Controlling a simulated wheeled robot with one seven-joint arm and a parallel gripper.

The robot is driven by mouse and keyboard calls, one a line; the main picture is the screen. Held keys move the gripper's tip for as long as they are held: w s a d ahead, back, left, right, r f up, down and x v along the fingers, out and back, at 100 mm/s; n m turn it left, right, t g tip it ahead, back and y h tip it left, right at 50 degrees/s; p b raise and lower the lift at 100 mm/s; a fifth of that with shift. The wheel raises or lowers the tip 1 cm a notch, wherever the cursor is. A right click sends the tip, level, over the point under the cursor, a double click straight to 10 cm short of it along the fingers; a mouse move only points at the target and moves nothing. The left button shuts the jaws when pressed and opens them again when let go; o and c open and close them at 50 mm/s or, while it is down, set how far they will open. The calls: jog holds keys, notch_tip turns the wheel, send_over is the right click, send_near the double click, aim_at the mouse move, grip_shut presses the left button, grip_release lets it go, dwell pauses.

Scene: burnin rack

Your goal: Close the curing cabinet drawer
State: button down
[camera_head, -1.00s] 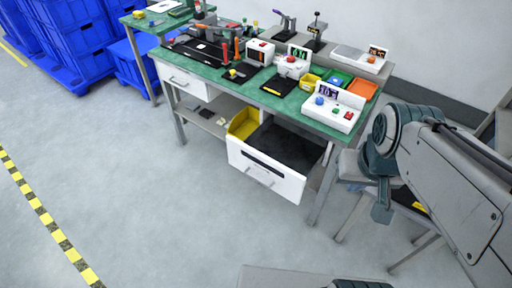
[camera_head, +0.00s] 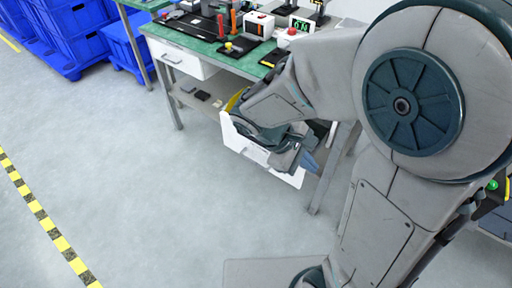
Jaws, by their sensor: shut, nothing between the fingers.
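The curing cabinet drawer has a white front (camera_head: 235,139) under the green-topped workbench. It stands pulled out from under the bench. A sliver of a yellow bin (camera_head: 235,100) shows inside it, while my arm hides most of its interior and part of its front. My gripper (camera_head: 308,164) is at the right part of the drawer front, with its fingers pointing downward and shut with nothing between them. I cannot tell whether it touches the front. The drawer handle is mostly hidden behind my gripper.
The workbench (camera_head: 215,62) carries tools and small devices. A second, closed white drawer (camera_head: 178,60) is at its left. Blue crates (camera_head: 75,35) stand at the back left. The floor (camera_head: 130,200) in front is clear, with a yellow-black stripe (camera_head: 50,228) at left.

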jog(key=w+a+f+n+t+h+b, duration=0.3)
jog(key=a+f+n, duration=0.1)
jog(key=f, duration=0.2)
jog(key=w+a+f+n+t+h+b, duration=0.2)
jog(key=w+a+f+n+t+b, duration=0.1)
jog(key=a+f+n+b, duration=0.15)
jog(key=n+t+y+b, duration=0.2)
jog(key=n+t+b, duration=0.2)
jog(key=n+t, duration=0.5)
send_near(262, 149)
jog(key=b+x, duration=0.1)
jog(key=x, duration=0.5)
jog(key=shift+w+d+r+b, duration=0.1)
jog(key=shift+w+d+b, duration=0.2)
jog(key=shift+b, duration=0.1)
jog(key=shift+w, duration=0.15)
